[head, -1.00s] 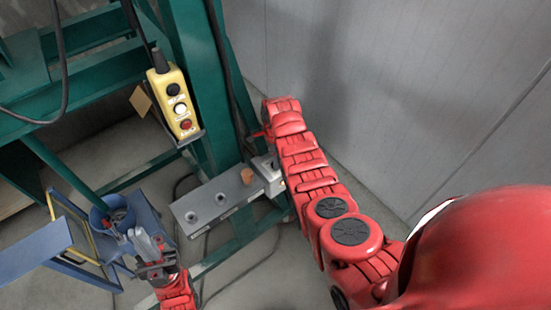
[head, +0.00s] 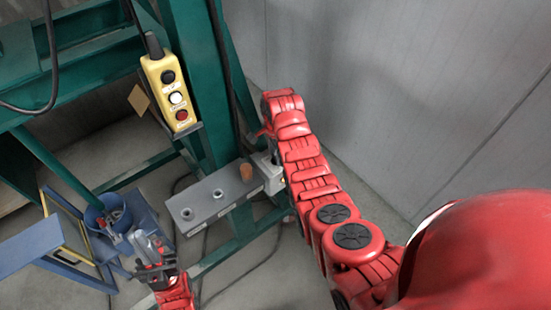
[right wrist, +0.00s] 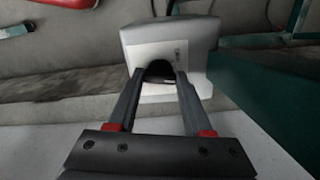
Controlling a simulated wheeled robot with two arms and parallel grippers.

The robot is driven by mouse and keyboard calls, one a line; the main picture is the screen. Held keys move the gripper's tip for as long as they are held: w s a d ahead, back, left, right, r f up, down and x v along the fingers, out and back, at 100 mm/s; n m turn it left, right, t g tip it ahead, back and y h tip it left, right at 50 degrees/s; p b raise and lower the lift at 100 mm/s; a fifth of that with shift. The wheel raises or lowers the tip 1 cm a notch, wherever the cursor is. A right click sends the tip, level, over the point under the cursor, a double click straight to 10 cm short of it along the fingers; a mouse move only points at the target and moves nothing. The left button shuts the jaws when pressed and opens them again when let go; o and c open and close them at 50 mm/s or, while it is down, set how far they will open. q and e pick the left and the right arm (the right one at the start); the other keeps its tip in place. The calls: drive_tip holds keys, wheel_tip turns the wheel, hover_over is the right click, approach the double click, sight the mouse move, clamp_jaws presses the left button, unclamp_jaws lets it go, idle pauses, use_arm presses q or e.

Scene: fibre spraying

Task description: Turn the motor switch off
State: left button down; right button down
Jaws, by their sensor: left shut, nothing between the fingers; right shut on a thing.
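The motor switch appears to be the light grey box with a dark knob. The box (right wrist: 198,35) fills the upper middle of the right wrist view, and its dark knob (right wrist: 158,71) sits between my fingertips. My right gripper (right wrist: 160,82) is shut on the knob. In the head view the grey switch box (head: 268,170) shows beside the green post, at the end of my right arm, which partly covers it; the right fingers are hidden there.
A grey panel (head: 214,201) with round holes and an orange-brown piece (head: 246,172) is fixed near the green frame (head: 195,90). A yellow button box (head: 172,93) hangs at the upper left. A blue bucket (head: 103,217) stands left. A pale wall (head: 380,90) is at right.

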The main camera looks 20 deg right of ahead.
drive_tip(key=n+b, duration=0.3)
drive_tip(key=shift+f+n+b, duration=0.25)
drive_tip(key=shift+n+b, duration=0.05)
drive_tip(key=shift+n, duration=0.1)
drive_tip(key=shift+r+n+b, duration=0.1)
drive_tip(key=shift+n+b, duration=0.5)
drive_tip(key=shift+n, duration=0.3)
drive_tip(key=shift+r+n+b, duration=0.1)
drive_tip(key=shift+n+b, duration=0.2)
drive_tip(key=shift+n, duration=1.5)
drive_tip(key=shift+c, duration=1.6)
unclamp_jaws()
